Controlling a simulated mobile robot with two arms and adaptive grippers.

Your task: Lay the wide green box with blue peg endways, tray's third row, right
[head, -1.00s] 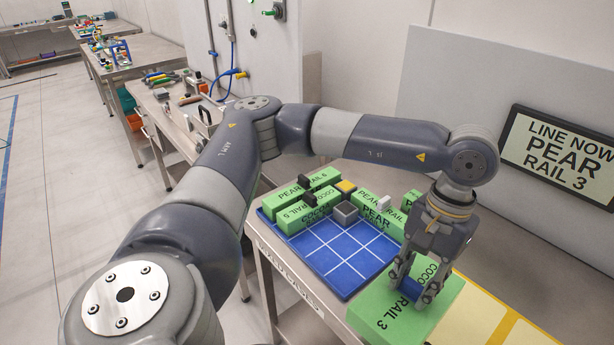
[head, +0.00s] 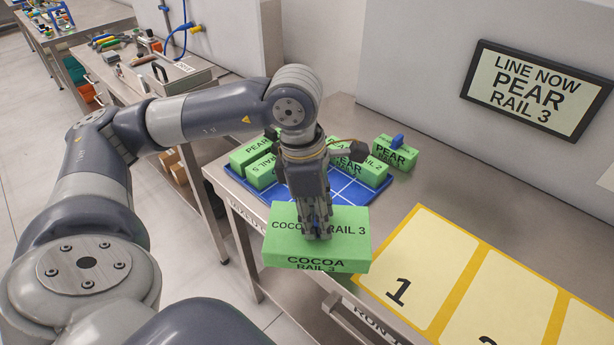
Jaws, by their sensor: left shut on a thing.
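A wide green box (head: 290,243) marked COCOA RAIL 3 hangs from my left gripper (head: 318,232). The gripper points down and is shut at the middle of the box's top, where a little blue shows between the fingers. The box looks raised and overlaps the near edge of the blue tray (head: 346,188). The tray has white grid lines, and my arm and the box hide much of it. Several green boxes stand in its far and left parts. My right gripper is not in view.
A smaller green box (head: 394,158) marked PEAR, with a blue peg on top, stands on the table right of the tray. A numbered yellow-edged mat (head: 430,265) lies at the right. A sign (head: 536,90) reads LINE NOW PEAR RAIL 3.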

